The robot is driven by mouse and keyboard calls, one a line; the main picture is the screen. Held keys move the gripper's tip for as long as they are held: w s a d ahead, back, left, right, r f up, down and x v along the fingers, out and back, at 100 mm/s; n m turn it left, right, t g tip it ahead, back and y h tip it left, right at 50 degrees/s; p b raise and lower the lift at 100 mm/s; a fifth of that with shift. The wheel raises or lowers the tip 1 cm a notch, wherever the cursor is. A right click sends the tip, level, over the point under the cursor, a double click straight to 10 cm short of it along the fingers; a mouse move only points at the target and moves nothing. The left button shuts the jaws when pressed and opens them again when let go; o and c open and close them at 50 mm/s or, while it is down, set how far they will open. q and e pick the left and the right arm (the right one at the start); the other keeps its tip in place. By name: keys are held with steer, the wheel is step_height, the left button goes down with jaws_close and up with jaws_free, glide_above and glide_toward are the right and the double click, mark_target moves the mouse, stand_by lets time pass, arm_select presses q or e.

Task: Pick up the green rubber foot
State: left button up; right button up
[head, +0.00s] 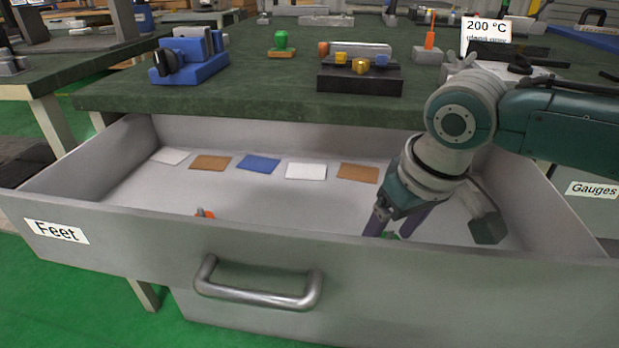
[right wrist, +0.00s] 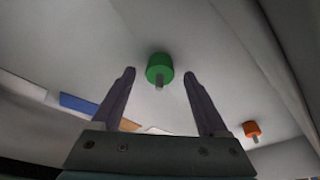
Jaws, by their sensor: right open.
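The green rubber foot (right wrist: 159,67) is a short green cylinder with a grey metal stud. It lies in the open drawer. In the right wrist view it appears between and slightly past the fingertips of my right gripper (right wrist: 159,76), with a gap on both sides. In the head view my right gripper (head: 389,228) reaches down into the drawer, its purple fingers apart and empty. My left gripper is in neither view.
An orange foot (right wrist: 252,129) lies apart in the drawer; its top also shows in the head view (head: 205,213). The drawer front (head: 130,245), labelled "Feet", stands before the gripper. Coloured cards, including a blue one (head: 258,165), lie along the drawer's back. The green bench top (head: 250,98) overhangs behind.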

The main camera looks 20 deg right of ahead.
jaws_close()
stand_by(0.7)
